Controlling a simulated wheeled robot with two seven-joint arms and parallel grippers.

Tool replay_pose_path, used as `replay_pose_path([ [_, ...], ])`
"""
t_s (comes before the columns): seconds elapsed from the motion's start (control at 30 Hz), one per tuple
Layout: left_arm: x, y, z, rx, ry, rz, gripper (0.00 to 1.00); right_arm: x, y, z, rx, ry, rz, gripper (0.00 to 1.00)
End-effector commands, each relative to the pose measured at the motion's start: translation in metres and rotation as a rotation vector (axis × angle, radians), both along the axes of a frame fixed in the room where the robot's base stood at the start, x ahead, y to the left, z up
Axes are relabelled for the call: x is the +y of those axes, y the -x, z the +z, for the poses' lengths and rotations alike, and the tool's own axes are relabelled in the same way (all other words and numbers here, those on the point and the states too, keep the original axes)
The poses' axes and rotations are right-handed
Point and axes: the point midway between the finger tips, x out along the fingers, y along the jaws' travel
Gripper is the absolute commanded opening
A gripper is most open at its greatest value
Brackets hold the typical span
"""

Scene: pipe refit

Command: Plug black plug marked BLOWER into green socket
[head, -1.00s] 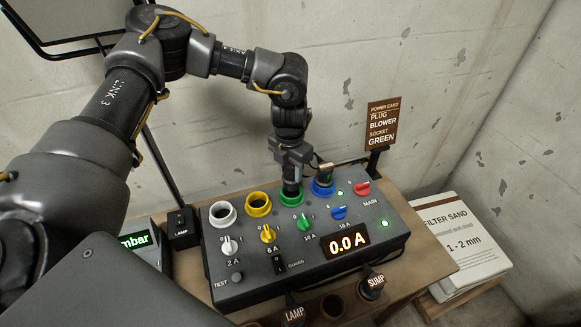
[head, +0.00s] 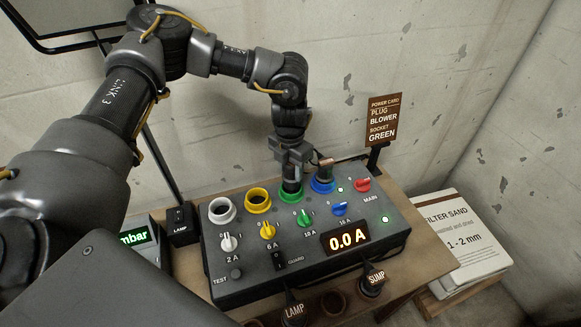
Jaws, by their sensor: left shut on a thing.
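My left gripper (head: 291,168) is shut on a black plug (head: 291,185) and points down over the power box (head: 230,291). The plug's lower end is at the green socket (head: 291,197), upright and within its ring as seen from here. I cannot tell how deep it sits. The gripper hides any label on the plug. The power card (head: 384,119) behind the box reads plug BLOWER, socket GREEN. My right gripper is not in view.
White (head: 222,210) and yellow (head: 257,201) sockets are empty. A dark plug-like piece stands in the blue socket (head: 322,185), close beside the gripper. The display (head: 346,241) reads 0.0 A. LAMP (head: 294,310) and SUMP (head: 374,280) plugs stand in front.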

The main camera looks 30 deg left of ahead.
Motion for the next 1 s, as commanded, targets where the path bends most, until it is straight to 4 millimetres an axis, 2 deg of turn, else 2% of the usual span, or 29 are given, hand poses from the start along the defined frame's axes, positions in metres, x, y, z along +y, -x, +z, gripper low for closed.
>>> replay_pose_path([
  [1.0, -0.0001, 0.0004, -0.0094, 0.0, 0.0, 0.0, 0.14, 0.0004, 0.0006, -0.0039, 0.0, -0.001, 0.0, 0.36],
])
